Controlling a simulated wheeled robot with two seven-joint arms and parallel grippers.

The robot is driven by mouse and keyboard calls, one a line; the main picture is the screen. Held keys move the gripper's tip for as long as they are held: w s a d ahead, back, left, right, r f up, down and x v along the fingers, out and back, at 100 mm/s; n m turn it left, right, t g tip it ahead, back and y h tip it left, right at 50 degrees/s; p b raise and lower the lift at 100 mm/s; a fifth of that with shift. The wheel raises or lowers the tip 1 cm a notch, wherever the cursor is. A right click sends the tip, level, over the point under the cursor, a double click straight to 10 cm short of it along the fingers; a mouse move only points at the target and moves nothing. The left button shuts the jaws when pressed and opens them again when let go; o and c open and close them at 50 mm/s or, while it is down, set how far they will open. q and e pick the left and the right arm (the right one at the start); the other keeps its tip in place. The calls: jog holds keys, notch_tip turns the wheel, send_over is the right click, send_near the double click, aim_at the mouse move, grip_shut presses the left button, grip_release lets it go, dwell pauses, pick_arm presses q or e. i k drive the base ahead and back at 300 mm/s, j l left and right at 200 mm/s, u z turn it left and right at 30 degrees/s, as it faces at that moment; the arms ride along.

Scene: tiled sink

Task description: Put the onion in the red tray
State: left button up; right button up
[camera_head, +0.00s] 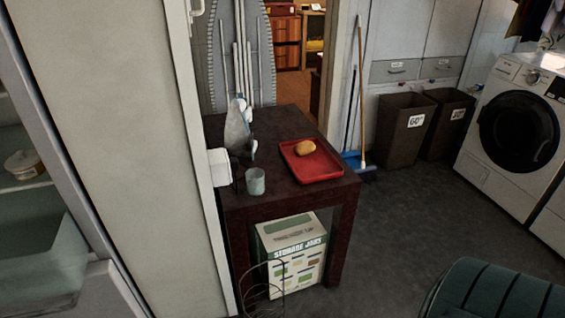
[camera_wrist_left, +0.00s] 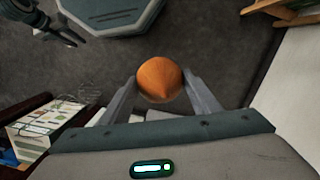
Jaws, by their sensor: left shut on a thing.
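My left gripper (camera_wrist_left: 160,85) shows in the left wrist view, shut on a round orange-brown onion (camera_wrist_left: 159,79). Its two fingers press the onion from either side, above the dark floor. The left gripper does not show in the head view. The red tray (camera_head: 322,171) lies on the dark table in the head view, with a yellow-brown rounded item (camera_head: 305,147) in it. The tray does not show clearly in the left wrist view. A dark arm end, apparently my right gripper (camera_wrist_left: 70,39), shows at the upper left of the left wrist view; its jaws are too unclear to read.
The dark table (camera_head: 282,121) also holds a grey bottle (camera_head: 237,128) and a small cup (camera_head: 255,181), left of the tray. A storage jars box (camera_head: 292,250) sits below. A pale panel (camera_head: 115,130) stands left of the table.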

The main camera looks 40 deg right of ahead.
aim_at(315, 168)
jog(key=l+z, duration=0.1)
jog(key=l, duration=0.35)
jog(key=l+z, duration=0.1)
jog(key=l, duration=0.4)
jog(key=i+l+z, duration=0.1)
jog(key=l, duration=0.35)
jog(key=i+l+z, duration=0.1)
jog(key=l, duration=0.35)
jog(key=l+z, duration=0.1)
jog(key=l, duration=0.35)
jog(key=i+l, duration=0.15)
jog(key=l, duration=0.3)
jog(key=i+l+z, duration=0.15)
jog(key=l, duration=0.3)
